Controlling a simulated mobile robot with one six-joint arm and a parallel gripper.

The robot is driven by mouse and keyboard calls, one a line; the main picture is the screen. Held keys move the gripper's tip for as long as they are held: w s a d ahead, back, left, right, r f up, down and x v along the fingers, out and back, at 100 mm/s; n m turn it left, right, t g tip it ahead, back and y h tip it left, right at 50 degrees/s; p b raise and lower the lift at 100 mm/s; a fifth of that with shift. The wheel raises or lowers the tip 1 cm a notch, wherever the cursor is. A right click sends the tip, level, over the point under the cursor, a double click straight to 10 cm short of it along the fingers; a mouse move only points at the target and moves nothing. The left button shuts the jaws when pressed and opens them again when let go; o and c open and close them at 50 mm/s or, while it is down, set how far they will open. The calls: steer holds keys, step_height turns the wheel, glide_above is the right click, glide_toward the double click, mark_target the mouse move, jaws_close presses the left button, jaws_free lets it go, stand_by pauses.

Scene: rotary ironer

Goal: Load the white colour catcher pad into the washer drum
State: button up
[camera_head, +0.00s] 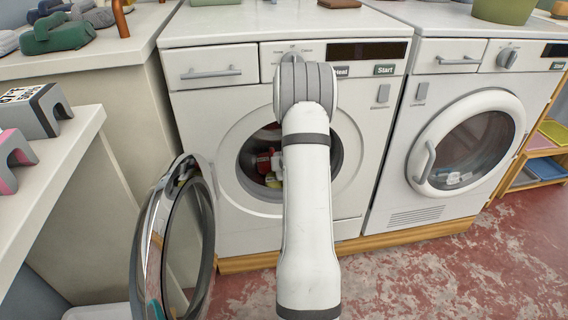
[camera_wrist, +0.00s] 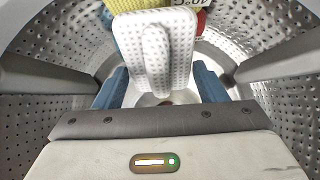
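The white colour catcher pad (camera_wrist: 183,30) is inside the washer drum (camera_wrist: 265,60) in the wrist view. It has grey dots and a raised grip down its middle. My gripper (camera_wrist: 160,90) is inside the drum too, its blue fingers spread apart. The pad's narrow grip lies between the fingers with clear gaps on both sides. In the head view my arm reaches into the left washer (camera_head: 225,120), hiding my gripper and the pad. The washer's round door (camera_head: 148,240) stands open to the left.
Yellow cloth (camera_wrist: 128,38) and a red item (camera_wrist: 203,18) lie in the drum beyond the pad. A second washer (camera_head: 440,90) with a shut door stands at right. A counter (camera_head: 65,165) is at left. Red floor (camera_head: 430,285) is clear in front.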

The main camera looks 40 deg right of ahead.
steer(key=o, duration=0.5)
steer(key=shift+c, duration=0.2)
steer(key=shift+s+a+r, duration=0.15)
steer(key=shift+r, duration=0.15)
steer(key=p+v, duration=0.2)
steer(key=v, duration=0.5)
steer(key=shift+s+f, duration=0.1)
steer(key=shift+s, duration=0.05)
